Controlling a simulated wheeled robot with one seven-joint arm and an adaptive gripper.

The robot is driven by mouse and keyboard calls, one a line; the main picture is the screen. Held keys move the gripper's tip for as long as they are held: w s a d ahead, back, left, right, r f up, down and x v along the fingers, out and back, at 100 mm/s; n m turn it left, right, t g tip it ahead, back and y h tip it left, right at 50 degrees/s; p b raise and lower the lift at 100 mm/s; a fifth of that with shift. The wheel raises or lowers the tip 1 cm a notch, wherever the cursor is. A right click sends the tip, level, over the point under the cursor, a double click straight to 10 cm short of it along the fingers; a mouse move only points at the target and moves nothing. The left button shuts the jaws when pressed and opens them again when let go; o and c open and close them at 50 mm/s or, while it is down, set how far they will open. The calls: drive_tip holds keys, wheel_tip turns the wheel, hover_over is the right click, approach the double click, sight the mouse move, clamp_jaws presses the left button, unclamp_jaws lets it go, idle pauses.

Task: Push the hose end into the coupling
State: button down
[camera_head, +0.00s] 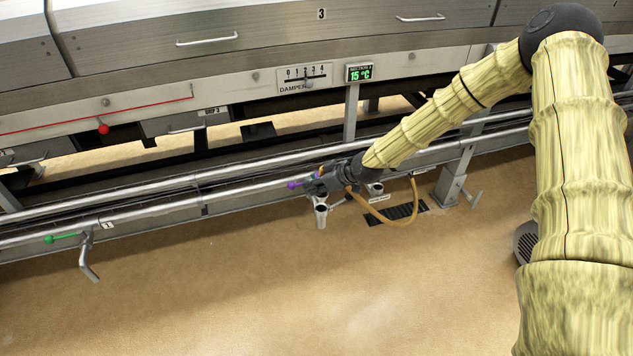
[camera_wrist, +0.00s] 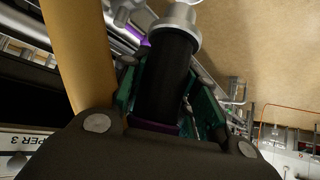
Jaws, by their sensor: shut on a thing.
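My gripper (camera_head: 326,182) is at the rail in the head view, beside a purple valve handle (camera_head: 295,184). In the wrist view its green-padded fingers (camera_wrist: 166,100) are shut around the black hose end (camera_wrist: 168,75), which has a purple band near the palm. A silver collar (camera_wrist: 180,18) lies at the far tip of the black part; I cannot tell whether this is the coupling or how deep the hose end sits. The tan hose (camera_head: 392,219) loops down right of my gripper and passes close at left in the wrist view (camera_wrist: 78,50). A silver pipe stub (camera_head: 320,214) hangs just below my gripper.
Long pipes (camera_head: 200,190) run along the machine. A green-handled valve (camera_head: 63,238) with a bent spout is at left. A dark floor grate (camera_head: 398,212) lies beneath the hose, and a post (camera_head: 452,185) stands to the right. The floor in front is clear.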

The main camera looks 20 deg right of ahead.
drive_tip(key=shift+f+b, duration=0.6)
drive_tip(key=shift+f, duration=0.65)
drive_tip(key=shift+f+b, duration=1.15)
drive_tip(key=shift+f, duration=0.75)
idle(0.9)
drive_tip(key=c, duration=1)
unclamp_jaws()
drive_tip(key=shift+r, duration=0.1)
drive_tip(key=v, duration=1.2)
